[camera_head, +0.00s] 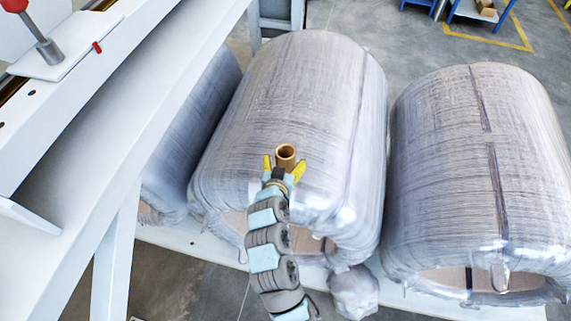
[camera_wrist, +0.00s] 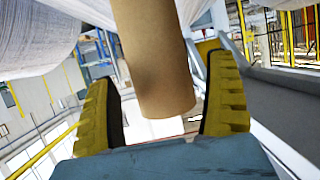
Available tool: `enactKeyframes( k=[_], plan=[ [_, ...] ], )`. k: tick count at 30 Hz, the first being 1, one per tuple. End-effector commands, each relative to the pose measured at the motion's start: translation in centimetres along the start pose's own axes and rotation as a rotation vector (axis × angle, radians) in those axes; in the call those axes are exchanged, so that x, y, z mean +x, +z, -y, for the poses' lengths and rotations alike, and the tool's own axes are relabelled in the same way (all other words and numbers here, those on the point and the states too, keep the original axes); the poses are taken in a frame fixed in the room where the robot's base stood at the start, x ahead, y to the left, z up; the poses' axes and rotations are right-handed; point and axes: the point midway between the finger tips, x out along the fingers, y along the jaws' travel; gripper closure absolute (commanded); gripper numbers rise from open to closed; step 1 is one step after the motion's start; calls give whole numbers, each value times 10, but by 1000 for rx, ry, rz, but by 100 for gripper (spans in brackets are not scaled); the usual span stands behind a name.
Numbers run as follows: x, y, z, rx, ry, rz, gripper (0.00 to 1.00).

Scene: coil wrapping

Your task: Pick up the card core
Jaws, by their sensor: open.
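The card core (camera_head: 286,153) is a brown hollow tube in front of the middle wrapped coil in the head view. In the wrist view the card core (camera_wrist: 152,60) comes down from the top edge, with its near end between my fingers. My gripper (camera_head: 284,168) has yellow fingers, spread to either side of the tube. In the wrist view my gripper (camera_wrist: 165,105) is open, with a gap visible between the tube and the left finger. What supports the core is hidden.
Wrapped coils stand at the left (camera_head: 195,135), middle (camera_head: 300,90) and right (camera_head: 470,150) on a pale platform (camera_head: 430,302). A white machine frame (camera_head: 110,110) runs along the left. A crumpled wrapped lump (camera_head: 353,292) lies near the middle coil's base. Open floor lies behind.

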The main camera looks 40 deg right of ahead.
Motion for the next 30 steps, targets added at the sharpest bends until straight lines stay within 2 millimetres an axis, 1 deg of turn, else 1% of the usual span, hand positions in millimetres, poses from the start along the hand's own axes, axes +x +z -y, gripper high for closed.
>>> enactKeyframes(
  k=[3, 6, 14, 15, 17, 18, 20, 21, 22, 23, 30],
  plan=[
    [13, -2, -1, 0, 3, 2, 13],
    [20, -2, 0, 1, 2, 0, 13],
    [24, 0, 0, 1, 0, 0, 13],
    [23, 0, 0, 1, 0, 0, 15],
    [23, 0, 0, 1, 1, 0, 32],
    [23, 0, 0, 1, 0, 0, 43],
    [23, 0, 0, 1, 1, 0, 60],
    [23, 0, 0, 1, 1, 0, 72],
    [23, 0, 0, 1, 1, 0, 81],
    [23, 0, 0, 1, 1, 0, 83],
    [23, 0, 0, 0, 1, 1, 83]
  ],
)
